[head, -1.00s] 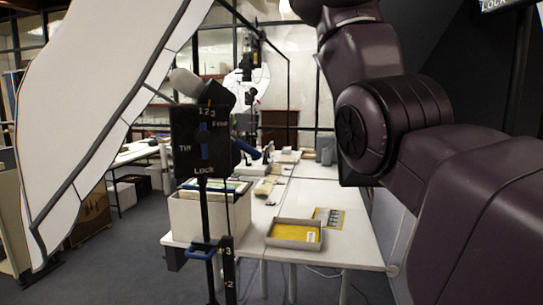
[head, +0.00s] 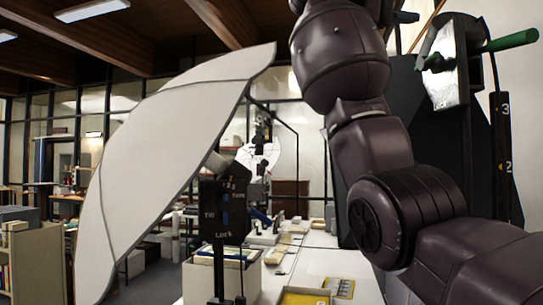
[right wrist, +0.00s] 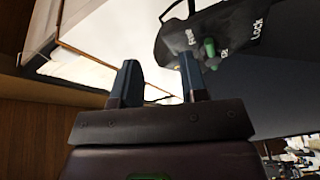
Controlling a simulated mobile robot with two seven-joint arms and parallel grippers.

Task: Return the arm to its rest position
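My right arm, dark purple and jointed, comes in from the right in the head view and rises past the top edge. Its gripper is out of that view. In the right wrist view my right gripper (right wrist: 156,64) has its two dark fingers apart, with nothing held between them. A black lock plate (right wrist: 228,38) with a green knob is close beyond the right finger; I cannot tell whether they touch. My left gripper is not in view.
A black stand head (head: 224,210) with a large white reflector panel (head: 165,150) stands at left. Another stand with a green handle (head: 512,41) is at upper right, near my arm. A box of folders (head: 246,275) and a yellow-lined tray (head: 303,296) lie on the white table (head: 318,262).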

